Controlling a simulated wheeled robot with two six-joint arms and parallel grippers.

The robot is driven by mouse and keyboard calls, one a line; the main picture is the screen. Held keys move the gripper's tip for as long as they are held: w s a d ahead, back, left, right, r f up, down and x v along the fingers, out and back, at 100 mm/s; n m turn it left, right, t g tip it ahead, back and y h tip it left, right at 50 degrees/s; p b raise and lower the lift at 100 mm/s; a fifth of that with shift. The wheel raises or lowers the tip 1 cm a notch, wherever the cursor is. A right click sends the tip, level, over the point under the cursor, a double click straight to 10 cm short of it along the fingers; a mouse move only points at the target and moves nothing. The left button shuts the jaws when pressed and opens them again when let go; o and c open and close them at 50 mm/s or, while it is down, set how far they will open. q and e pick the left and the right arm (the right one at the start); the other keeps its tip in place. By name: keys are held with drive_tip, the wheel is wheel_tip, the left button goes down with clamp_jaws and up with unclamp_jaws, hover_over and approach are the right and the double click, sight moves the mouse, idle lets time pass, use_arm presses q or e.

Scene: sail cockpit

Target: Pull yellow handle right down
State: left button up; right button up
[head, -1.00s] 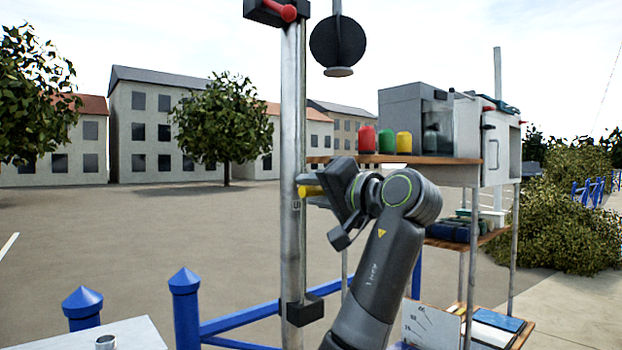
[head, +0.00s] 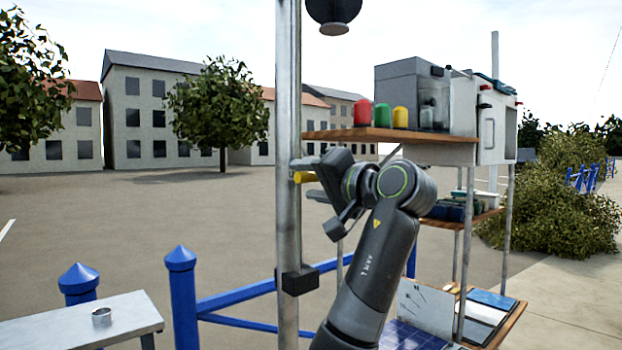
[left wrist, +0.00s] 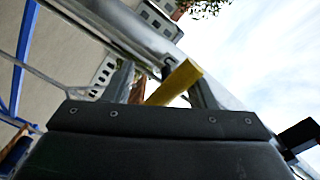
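The yellow handle (head: 304,177) sticks out sideways from the tall grey pole (head: 288,120) in the head view. My left gripper (head: 316,180) is at the handle, with one finger above it and one below. In the left wrist view the handle (left wrist: 176,84) lies slantwise between my two fingers (left wrist: 160,88), which are apart. I cannot tell whether either finger touches it. The handle's root at the pole is partly hidden. My right gripper is not in view.
A black block (head: 298,281) sits low on the pole. A wooden shelf (head: 450,152) with red, green and yellow lights stands behind on the right. A blue post (head: 183,300) and a pale table (head: 80,322) are at the lower left.

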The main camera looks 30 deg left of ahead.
use_arm(q)
drive_tip(key=shift+r, duration=0.1)
drive_tip(key=b+v, duration=0.5)
drive_tip(key=v, duration=1.2)
drive_tip(key=shift+d, duration=0.2)
drive_tip(key=shift+s, duration=0.1)
